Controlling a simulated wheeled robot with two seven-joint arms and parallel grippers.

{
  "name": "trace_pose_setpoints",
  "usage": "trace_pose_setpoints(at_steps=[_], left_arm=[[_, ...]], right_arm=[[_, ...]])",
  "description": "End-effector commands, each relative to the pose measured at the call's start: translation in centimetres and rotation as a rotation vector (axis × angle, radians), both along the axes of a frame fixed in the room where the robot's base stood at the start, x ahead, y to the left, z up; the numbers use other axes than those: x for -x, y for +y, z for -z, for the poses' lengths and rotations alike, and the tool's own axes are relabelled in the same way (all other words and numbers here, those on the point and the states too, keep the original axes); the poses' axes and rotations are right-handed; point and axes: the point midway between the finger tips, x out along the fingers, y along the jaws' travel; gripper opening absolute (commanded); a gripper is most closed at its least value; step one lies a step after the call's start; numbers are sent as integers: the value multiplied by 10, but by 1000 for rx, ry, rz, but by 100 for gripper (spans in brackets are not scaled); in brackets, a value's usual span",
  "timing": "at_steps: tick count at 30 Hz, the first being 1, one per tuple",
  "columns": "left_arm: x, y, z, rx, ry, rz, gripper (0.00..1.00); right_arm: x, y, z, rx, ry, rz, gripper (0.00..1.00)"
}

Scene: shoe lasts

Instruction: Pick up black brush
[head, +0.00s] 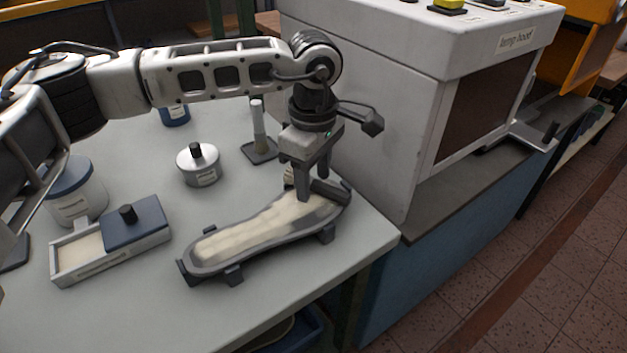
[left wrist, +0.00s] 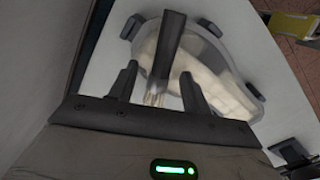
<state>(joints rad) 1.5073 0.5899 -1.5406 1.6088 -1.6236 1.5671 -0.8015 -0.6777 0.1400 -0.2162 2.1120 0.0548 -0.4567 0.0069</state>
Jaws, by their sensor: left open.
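The black brush (left wrist: 170,45) shows in the left wrist view as a dark handle with pale bristles, lying over one end of the tray with the light-coloured sole form. In the head view its dark handle (head: 329,192) is at the far right end of the tray, partly hidden by my gripper. My left gripper (head: 312,184) points down over that end, open. In the left wrist view its fingers (left wrist: 157,82) are on either side of the brush near the bristles, with a gap visible on each side. My right gripper is not in view.
The dark-rimmed tray (head: 206,270) lies on the grey table (head: 130,315). A white box with a blue lid (head: 137,223), a round metal tin (head: 200,172) and an upright holder (head: 259,150) stand nearby. A large white machine (head: 365,115) rises close behind my gripper.

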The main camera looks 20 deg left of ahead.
Motion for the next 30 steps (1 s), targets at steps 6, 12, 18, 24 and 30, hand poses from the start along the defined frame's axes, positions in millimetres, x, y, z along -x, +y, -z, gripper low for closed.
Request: trace_pose_setpoints(at_steps=[6, 12, 18, 24, 30], left_arm=[[0, 0, 2, -1, 0, 0, 48], [0, 0, 2, 0, 0, 0, 1], [0, 0, 1, 0, 0, 0, 0], [0, 0, 0, 0, -1, 0, 0], [-1, 0, -14, 1, -3, 0, 0]], right_arm=[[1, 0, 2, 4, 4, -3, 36], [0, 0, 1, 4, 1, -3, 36], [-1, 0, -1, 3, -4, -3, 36], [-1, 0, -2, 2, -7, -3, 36], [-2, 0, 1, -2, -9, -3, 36]])
